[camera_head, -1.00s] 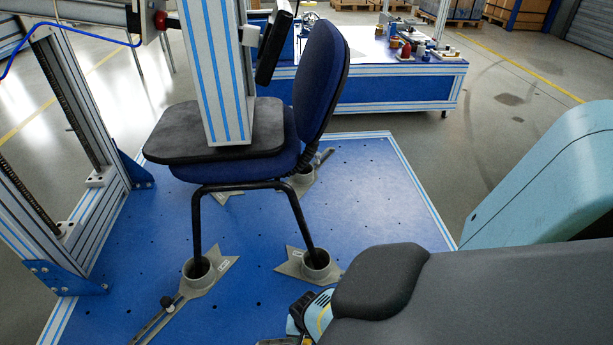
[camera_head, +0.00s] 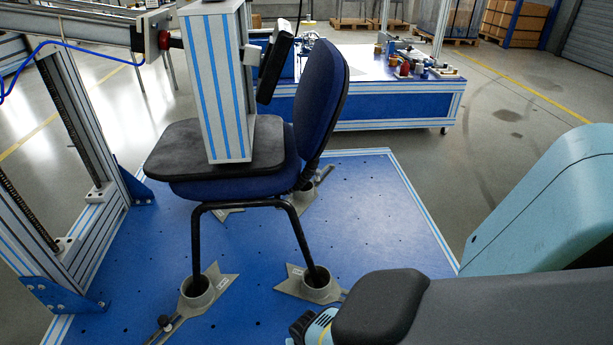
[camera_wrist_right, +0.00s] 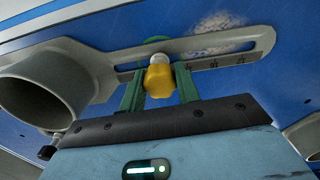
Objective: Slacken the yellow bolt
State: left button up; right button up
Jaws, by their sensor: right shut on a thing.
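The yellow bolt (camera_wrist_right: 159,78) shows in the right wrist view, with a pale collar at its top, at the slot of a grey foot bracket (camera_wrist_right: 215,45). My right gripper (camera_wrist_right: 160,85) has its two green fingers on either side of the bolt and is shut on it. In the head view only a small part of my right gripper (camera_head: 316,328) shows at the bottom edge. My right arm hides the bolt there. My left gripper is in neither view.
A blue chair (camera_head: 225,185) stands with its legs in grey cups (camera_head: 196,288) on a blue plate (camera_head: 385,215). A striped column (camera_head: 222,95) rests on its seat. A metal frame (camera_head: 85,130) stands at left. A blue workbench (camera_head: 370,105) is behind.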

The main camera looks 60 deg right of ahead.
jog(key=shift+n, duration=0.3)
jog(key=shift+n, duration=0.5)
jog(key=o, duration=0.6)
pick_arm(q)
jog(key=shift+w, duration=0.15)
pick_arm(e)
jog(key=shift+r, duration=0.1)
notch_tip(320, 180, up, 7)
jog(key=p, duration=0.5)
pick_arm(q)
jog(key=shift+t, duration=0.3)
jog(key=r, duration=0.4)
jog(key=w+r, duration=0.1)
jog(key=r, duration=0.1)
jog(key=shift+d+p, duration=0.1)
jog(key=shift+p, duration=0.2)
pick_arm(e)
jog(key=shift+r, duration=0.35)
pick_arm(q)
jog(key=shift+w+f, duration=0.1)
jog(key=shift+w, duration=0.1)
